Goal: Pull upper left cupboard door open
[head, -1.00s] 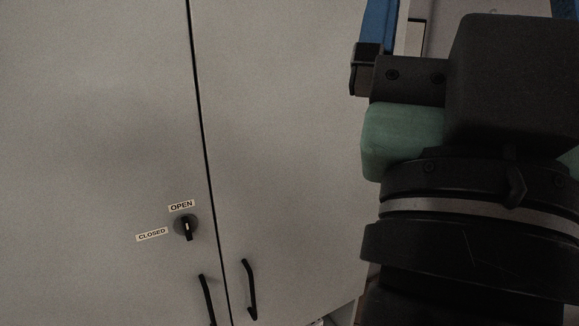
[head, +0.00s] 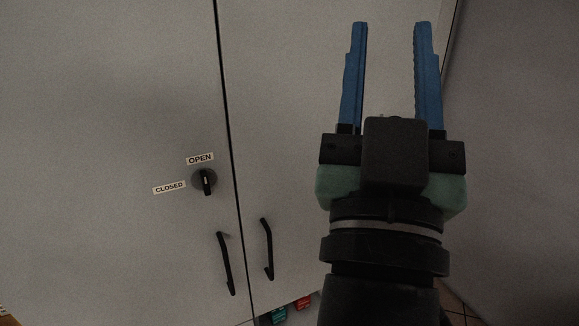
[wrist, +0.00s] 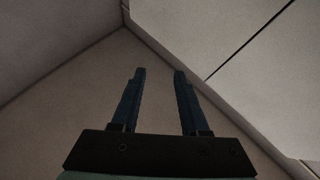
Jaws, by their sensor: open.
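The upper left cupboard door (head: 110,100) is a plain grey panel left of a dark vertical seam, and it looks shut. Its black bar handle (head: 226,264) is low beside the seam. A black rotary knob (head: 204,181) sits above the handle, with OPEN (head: 200,159) and CLOSED (head: 169,188) labels around it. My gripper (head: 390,30), with two blue fingers, is open and empty, in front of the right door and well right of and above the left handle. In the wrist view my gripper (wrist: 160,72) also has nothing between its fingers; no handle shows there.
The right door (head: 290,100) has its own black handle (head: 267,250) just right of the seam. A grey surface (head: 515,130) stands right of my arm. Small teal and red items (head: 290,310) lie low, below the doors.

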